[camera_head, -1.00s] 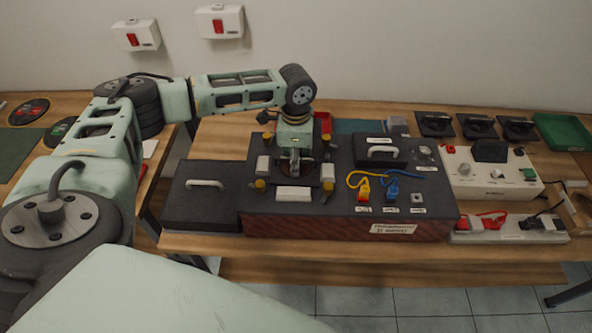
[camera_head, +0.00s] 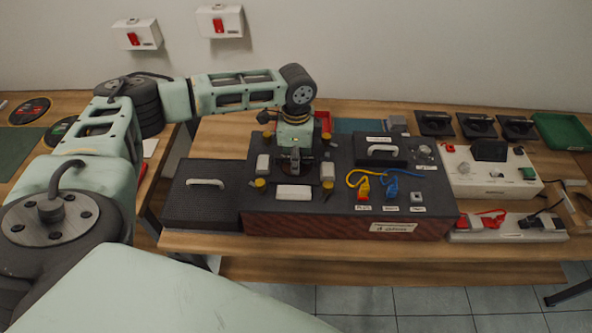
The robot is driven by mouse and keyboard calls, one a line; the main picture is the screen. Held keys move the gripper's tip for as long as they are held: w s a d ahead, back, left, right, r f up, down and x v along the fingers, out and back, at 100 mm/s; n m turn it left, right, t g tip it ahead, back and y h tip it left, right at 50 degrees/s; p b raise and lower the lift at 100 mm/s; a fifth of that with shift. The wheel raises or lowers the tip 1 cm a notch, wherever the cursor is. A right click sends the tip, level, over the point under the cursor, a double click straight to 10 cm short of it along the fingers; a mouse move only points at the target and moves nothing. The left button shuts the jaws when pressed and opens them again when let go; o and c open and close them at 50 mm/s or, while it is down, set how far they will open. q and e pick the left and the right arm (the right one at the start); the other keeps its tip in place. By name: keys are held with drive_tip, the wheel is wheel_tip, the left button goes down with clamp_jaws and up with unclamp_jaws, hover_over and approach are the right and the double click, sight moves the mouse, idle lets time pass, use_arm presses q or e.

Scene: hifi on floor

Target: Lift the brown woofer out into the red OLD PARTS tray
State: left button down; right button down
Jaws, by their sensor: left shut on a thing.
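My left gripper (camera_head: 295,168) points straight down over the round opening in the dark speaker cabinet (camera_head: 345,213) and is shut on the woofer (camera_head: 309,171). Only a dark part of the woofer's round edge shows around the fingers; it appears still seated in the opening, and its brown colour is hard to make out. A small red part of a tray (camera_head: 323,121) shows behind my left wrist, most of it hidden; any label on it is out of sight. My right gripper is out of view.
Yellow knobs (camera_head: 260,183) and pale blocks (camera_head: 294,192) surround the opening. A black handled box (camera_head: 205,195) stands left. A green tray (camera_head: 563,131) is far right.

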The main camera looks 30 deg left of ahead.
use_arm(q)
drive_tip(key=shift+w+a+r, duration=0.15)
drive_tip(key=shift+w, duration=0.05)
drive_tip(key=shift+w+r, duration=0.1)
drive_tip(key=shift+r+b, duration=0.1)
drive_tip(key=shift+b, duration=0.5)
wheel_tip(320, 180, up, 10)
drive_tip(key=shift+f+b, duration=0.25)
drive_tip(key=shift+b, duration=0.5)
drive_tip(key=shift+r+p, duration=0.55)
drive_tip(key=shift+p, duration=0.4)
